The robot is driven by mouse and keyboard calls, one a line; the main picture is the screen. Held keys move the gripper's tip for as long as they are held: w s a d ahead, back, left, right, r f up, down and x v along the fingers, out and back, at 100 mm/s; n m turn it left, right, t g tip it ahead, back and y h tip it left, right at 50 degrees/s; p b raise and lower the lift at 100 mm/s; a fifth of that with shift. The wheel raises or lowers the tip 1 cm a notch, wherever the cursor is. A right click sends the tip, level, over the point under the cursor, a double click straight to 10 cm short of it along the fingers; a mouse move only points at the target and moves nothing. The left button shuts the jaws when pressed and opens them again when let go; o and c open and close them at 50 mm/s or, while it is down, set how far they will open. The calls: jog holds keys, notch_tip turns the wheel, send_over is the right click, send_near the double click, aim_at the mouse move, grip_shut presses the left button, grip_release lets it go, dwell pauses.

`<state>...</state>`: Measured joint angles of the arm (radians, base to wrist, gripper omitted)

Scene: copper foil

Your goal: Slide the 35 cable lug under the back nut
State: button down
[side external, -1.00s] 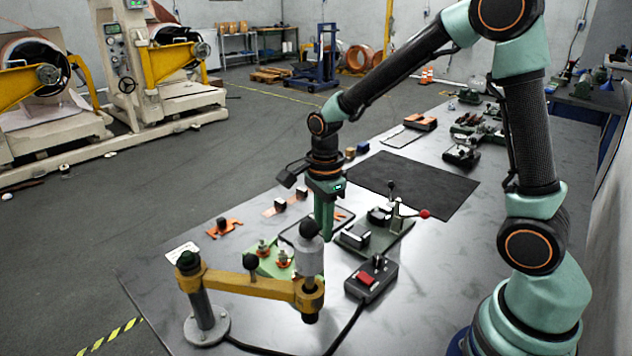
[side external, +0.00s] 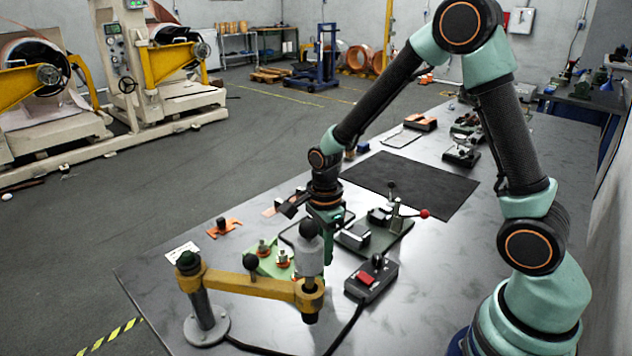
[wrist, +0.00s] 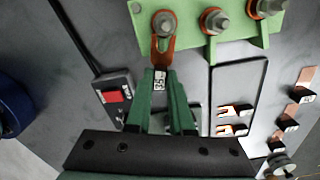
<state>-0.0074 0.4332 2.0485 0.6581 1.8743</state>
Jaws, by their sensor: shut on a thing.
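My gripper (wrist: 160,76) is shut on the 35 cable lug, which has a white label (wrist: 160,83) reading 35 between the fingertips. The lug's copper end (wrist: 161,52) points at the leftmost nut (wrist: 164,22) in the wrist view and overlaps its lower edge. I cannot tell whether it is under the nut. The green terminal plate (wrist: 190,35) carries two more nuts (wrist: 214,20) (wrist: 264,7). In the side view my gripper (side external: 328,260) is low behind the grey cylinder of the yellow arm, which partly hides it. The lug does not show there.
A yellow swing arm (side external: 245,284) stands in front of the green plate. A control box with a red button (side external: 370,283) is close to its right. A tray (wrist: 240,75) holds two other lugs. Copper pieces with black blocks (wrist: 288,123) lie farther right in the wrist view.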

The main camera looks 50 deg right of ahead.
jog(key=shift+f, duration=0.6)
dwell(0.7)
jog(key=shift+w+a, duration=0.2)
jog(key=shift+a, duration=0.4)
jog(key=shift+w+a, duration=0.2)
jog(key=shift+a, duration=0.35)
dwell(2.0)
jog(key=shift+f, duration=0.15)
dwell(0.4)
jog(key=c, duration=1.1)
grip_release()
jog(key=shift+r, duration=1.55)
jog(key=o, duration=0.5)
